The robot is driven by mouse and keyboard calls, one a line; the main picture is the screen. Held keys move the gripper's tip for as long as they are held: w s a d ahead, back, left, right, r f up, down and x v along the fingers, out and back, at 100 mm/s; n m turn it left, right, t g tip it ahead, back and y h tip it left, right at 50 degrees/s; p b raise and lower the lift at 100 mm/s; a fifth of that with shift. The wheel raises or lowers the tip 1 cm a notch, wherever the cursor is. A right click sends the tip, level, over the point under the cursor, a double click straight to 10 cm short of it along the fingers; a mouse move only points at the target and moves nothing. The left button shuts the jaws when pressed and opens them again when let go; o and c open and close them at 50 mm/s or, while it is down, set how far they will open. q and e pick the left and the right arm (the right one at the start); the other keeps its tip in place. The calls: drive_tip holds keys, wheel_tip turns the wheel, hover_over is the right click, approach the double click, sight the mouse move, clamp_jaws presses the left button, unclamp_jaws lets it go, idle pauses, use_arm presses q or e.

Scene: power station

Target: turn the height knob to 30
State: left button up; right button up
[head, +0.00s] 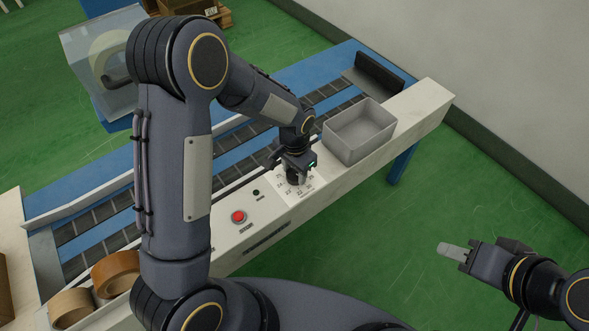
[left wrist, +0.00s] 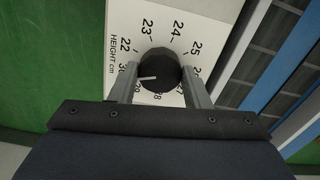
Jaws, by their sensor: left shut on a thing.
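The height knob is a round black dial with a white pointer line, in the middle of the left wrist view (left wrist: 161,66). Its pointer aims left and slightly down, at the marks between 29 and 30. The white scale plate (left wrist: 190,22) around it reads "HEIGHT cm"; 22 to 25 show clearly, while 27 to 30 are partly hidden by fingers and knob. My left gripper (head: 297,172) reaches down on the panel, its two grey fingers (left wrist: 162,78) shut on the knob's sides. My right gripper (head: 455,252) is over the floor at right; its finger gap does not show.
A red button (head: 238,216) and a small black knob (head: 256,192) sit on the white panel beside the scale. A grey bin (head: 358,132) stands just right of my left gripper. Tape rolls (head: 115,272) lie at lower left. The conveyor (head: 100,228) runs behind.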

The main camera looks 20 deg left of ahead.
sight(294, 174)
use_arm(q)
drive_tip(key=shift+w, duration=0.1)
drive_tip(key=o, duration=1)
wheel_tip(294, 174, up, 8)
drive_tip(key=shift+f+p, duration=0.1)
drive_tip(key=shift+p, duration=0.6)
drive_tip(key=s+a+r+n+t+h, duration=0.1)
drive_tip(key=s+a+r+n, duration=0.15)
drive_tip(key=s+r, duration=0.35)
drive_tip(key=s+a+r+n+t+h, duration=0.1)
drive_tip(key=s+a+r+n+h, duration=0.1)
drive_tip(key=s+a+r, duration=0.3)
drive_tip(key=s+r+n+t, duration=0.3)
drive_tip(key=s+t, duration=0.1)
drive_tip(key=s, duration=0.7)
wheel_tip(294, 174, up, 13)
drive_tip(key=p, duration=1.3)
drive_tip(key=shift+h+p, duration=0.3)
drive_tip(key=shift+h, duration=0.1)
